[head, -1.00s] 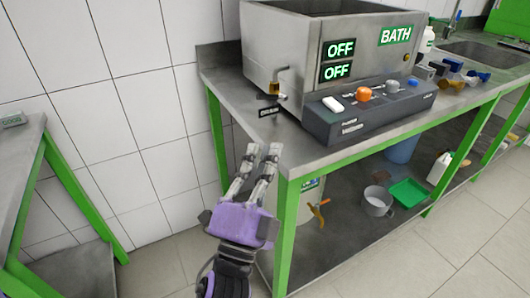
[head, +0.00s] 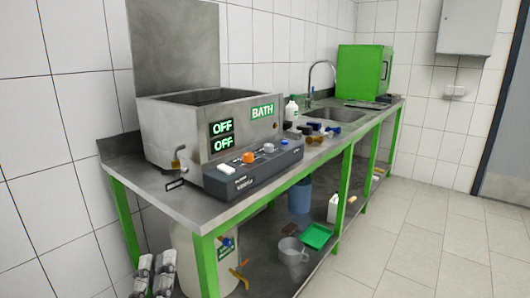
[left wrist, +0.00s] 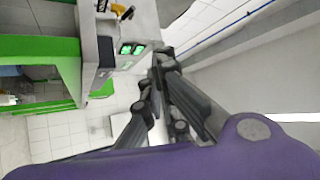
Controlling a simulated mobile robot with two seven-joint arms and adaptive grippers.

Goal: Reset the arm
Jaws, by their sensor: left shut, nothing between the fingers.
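My left gripper (head: 152,268) shows only by its finger tips at the bottom left edge of the head view, beside the near left corner of the bench and apart from it. In the left wrist view its fingers (left wrist: 158,75) are close together with nothing between them. My right gripper is in neither view. The metal bath (head: 165,140) stands on the bench with its lid up and two displays reading OFF. The bath's side with green displays also shows in the left wrist view (left wrist: 105,50).
The steel bench (head: 185,207) has green legs. A dark control panel (head: 255,168) with knobs sits before the bath. A sink (head: 330,113) and green cabinet (head: 358,75) are farther back. A lower shelf holds a pot (head: 292,251) and green tray (head: 317,236). The floor (head: 440,240) at right is clear.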

